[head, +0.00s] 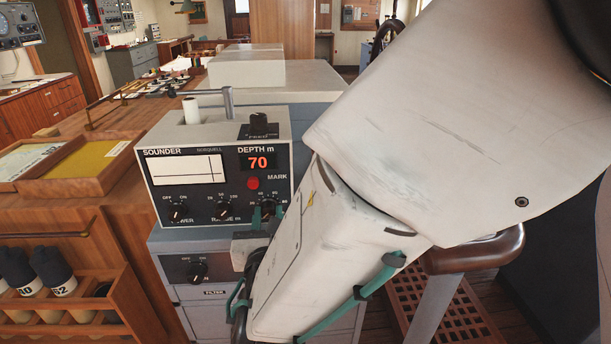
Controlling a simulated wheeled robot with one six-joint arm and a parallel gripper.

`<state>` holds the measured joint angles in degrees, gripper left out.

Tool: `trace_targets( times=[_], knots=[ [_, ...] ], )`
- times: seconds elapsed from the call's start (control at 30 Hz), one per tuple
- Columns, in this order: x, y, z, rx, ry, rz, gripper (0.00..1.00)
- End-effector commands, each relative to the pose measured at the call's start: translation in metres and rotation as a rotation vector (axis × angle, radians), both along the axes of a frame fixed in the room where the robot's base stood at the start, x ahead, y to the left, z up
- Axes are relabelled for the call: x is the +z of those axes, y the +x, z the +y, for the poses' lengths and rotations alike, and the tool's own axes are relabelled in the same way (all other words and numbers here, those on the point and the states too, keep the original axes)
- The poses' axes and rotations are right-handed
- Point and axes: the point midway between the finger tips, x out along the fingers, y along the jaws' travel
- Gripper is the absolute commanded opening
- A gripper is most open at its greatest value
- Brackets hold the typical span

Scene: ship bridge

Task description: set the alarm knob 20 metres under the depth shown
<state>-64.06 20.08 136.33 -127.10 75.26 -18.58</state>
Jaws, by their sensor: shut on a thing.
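The sounder (222,133) is a grey box with a dark front panel. Its red depth display (258,162) reads 70 under "DEPTH m". The alarm knob (267,207) is at the panel's lower right, below the red mark button (253,183), with small scale numbers around it. My gripper (265,213) is shut on this knob, its teal-tipped fingers at the panel. The fingers and my arm hide the knob's label and part of its scale, and I cannot read its pointer.
Left of it on the panel are the power knob (178,212) and the range knob (224,209). A lower panel has another knob (197,270). A wooden tray (100,185) and a rack of dark-capped bottles (52,270) stand at left. A curved wooden rail (475,255) is at right.

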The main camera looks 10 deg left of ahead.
Motion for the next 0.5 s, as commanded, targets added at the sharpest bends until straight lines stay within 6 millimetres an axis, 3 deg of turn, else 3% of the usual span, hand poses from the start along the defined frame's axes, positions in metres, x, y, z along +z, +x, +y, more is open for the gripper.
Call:
trace_targets(
  times=[0.27,0.5],
  knots=[
    [-0.0003,0.0004,0.0010,-0.004,0.056,0.014,0.03],
    [-0.0002,0.0003,0.0013,-0.004,0.211,0.051,0.03]
  ],
)
